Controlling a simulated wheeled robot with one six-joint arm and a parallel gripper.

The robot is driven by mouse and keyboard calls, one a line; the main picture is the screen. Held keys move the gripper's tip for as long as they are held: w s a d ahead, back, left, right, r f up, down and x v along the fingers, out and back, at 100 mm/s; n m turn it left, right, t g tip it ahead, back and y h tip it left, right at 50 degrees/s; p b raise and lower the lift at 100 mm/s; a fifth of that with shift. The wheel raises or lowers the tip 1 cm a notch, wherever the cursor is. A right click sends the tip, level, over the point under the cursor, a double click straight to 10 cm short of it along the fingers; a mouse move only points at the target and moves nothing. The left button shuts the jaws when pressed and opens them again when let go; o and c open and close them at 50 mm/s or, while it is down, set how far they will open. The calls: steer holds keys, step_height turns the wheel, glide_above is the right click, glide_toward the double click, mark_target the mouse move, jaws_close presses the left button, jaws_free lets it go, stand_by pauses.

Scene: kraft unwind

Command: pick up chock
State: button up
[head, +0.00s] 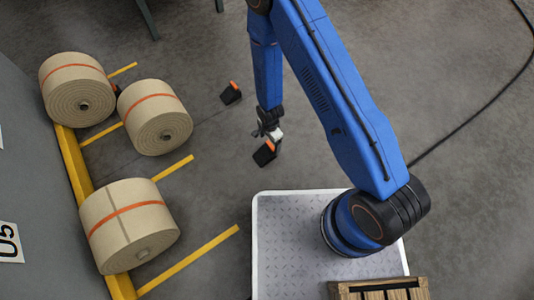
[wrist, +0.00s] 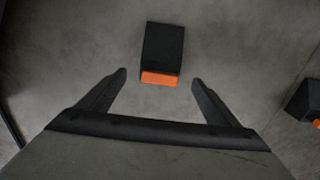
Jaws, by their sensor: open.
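A black chock with an orange end (wrist: 162,50) lies on the grey floor, ahead of my open gripper (wrist: 158,82) in the wrist view. Its orange edge faces the gap between the two fingers, and nothing is between them. In the head view this chock (head: 264,155) is just below my gripper (head: 271,134), at the end of the blue arm. A second black and orange chock (head: 231,93) lies farther up and to the left. A chock also shows at the right edge of the wrist view (wrist: 304,103), partly cut off.
Three kraft paper rolls with orange bands (head: 126,222) (head: 155,117) (head: 77,89) lie at the left by a yellow rail (head: 74,168). A black cable (head: 470,118) crosses the floor at right. The floor around the near chock is clear.

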mark_target(270, 151)
steer(key=shift+f, duration=4.65)
steer(key=c, duration=1.2)
